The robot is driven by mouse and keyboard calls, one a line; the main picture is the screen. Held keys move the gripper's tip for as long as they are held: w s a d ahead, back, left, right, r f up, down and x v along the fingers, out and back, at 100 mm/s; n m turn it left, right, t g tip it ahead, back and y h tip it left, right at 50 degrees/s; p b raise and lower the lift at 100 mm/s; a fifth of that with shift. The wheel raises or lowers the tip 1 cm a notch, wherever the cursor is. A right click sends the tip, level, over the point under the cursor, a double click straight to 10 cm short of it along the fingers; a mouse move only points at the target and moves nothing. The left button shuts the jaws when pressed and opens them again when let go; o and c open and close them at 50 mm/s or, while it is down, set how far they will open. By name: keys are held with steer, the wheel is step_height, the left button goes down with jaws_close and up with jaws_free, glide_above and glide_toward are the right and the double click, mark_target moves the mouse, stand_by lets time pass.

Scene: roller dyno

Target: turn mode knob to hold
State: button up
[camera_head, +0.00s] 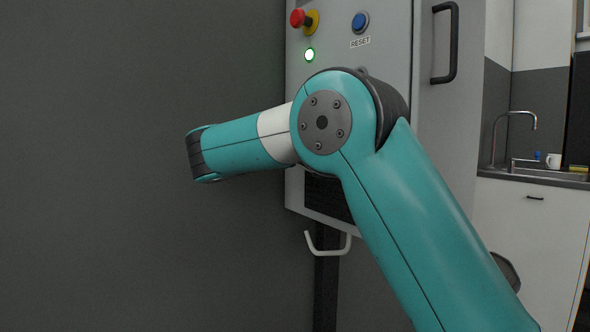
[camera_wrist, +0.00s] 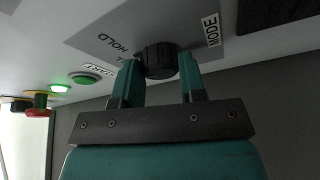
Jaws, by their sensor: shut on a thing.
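The mode knob (camera_wrist: 159,57) is black and round with a ridged edge, on a grey panel plate beside the word MODE. The word HOLD (camera_wrist: 112,42) is printed on the plate to the knob's left, with another label partly hidden nearer the knob. My gripper (camera_wrist: 160,68) is shut on the knob, one teal finger on each side of it. I cannot tell which label the knob points at. In the head view my arm hides the knob and the gripper.
The panel (camera_head: 388,45) also carries a red emergency stop (camera_head: 298,18), a lit green lamp (camera_head: 309,55) and a blue reset button (camera_head: 360,22). A green start button (camera_wrist: 84,78) is left of the knob. A black handle (camera_head: 453,45) and white hook (camera_head: 330,246) stick out.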

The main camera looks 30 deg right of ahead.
steer(key=m+h+b, duration=0.1)
steer(key=m+b, duration=0.2)
steer(key=b, duration=0.2)
steer(key=m+h+b, duration=0.1)
steer(key=m+b, duration=0.2)
steer(key=b, duration=0.2)
steer(key=shift+w+f+g+b, duration=0.1)
steer(key=shift+w+g+b, duration=0.05)
steer(key=shift+g+b, duration=0.25)
steer(key=shift+m, duration=0.3)
steer(key=shift+a, duration=0.1)
steer(key=o, duration=0.9)
steer(key=shift+w, duration=0.1)
